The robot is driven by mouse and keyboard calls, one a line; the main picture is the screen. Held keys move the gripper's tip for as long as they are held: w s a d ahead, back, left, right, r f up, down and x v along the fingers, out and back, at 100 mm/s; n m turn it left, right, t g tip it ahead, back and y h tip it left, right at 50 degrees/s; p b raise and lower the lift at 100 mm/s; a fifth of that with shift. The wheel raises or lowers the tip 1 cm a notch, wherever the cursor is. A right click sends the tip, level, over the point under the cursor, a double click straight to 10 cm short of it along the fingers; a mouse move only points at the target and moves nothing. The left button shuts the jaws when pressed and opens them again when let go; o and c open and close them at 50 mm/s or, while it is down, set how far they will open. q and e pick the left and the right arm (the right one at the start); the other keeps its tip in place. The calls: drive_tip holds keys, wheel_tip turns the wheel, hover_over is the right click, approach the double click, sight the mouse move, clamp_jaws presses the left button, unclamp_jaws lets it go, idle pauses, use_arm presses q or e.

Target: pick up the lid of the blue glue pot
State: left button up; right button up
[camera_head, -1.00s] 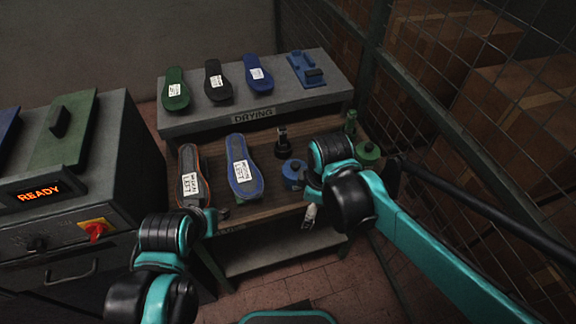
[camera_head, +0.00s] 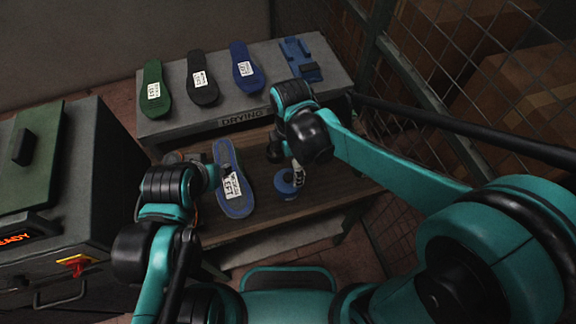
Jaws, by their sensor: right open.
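The blue glue pot (camera_head: 284,184) stands on the brown wooden shelf, right of the blue sole marked LEFT (camera_head: 235,190). Its lid is small and partly covered by my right gripper, so I cannot make out its edge. My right gripper (camera_head: 298,174) is open and hangs over the right side of the pot's top. I cannot tell whether it touches the lid. My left gripper (camera_head: 222,172) is small and dark near the upper left of that sole, and its fingers are not clear.
A dark pot (camera_head: 274,150) stands just behind the blue one. Green, black and blue soles and a blue block (camera_head: 300,60) lie on the grey DRYING shelf (camera_head: 180,126). The press (camera_head: 95,180) is at left, a wire mesh fence (camera_head: 425,90) at right. The shelf's front right is clear.

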sight(288, 177)
drive_tip(key=f+b, duration=0.1)
drive_tip(key=f, duration=0.1)
drive_tip(key=f+b, duration=0.1)
drive_tip(key=f, duration=0.4)
drive_tip(key=shift+a+b, duration=0.25)
drive_tip(key=shift+b, duration=0.15)
use_arm(q)
wheel_tip(288, 177, down, 3)
drive_tip(key=shift+s, duration=0.15)
use_arm(e)
drive_tip(key=shift+s+f, duration=0.1)
drive_tip(key=shift+f, duration=0.2)
drive_tip(key=c, duration=1)
drive_tip(key=shift+s, duration=0.1)
drive_tip(key=shift+c, duration=0.5)
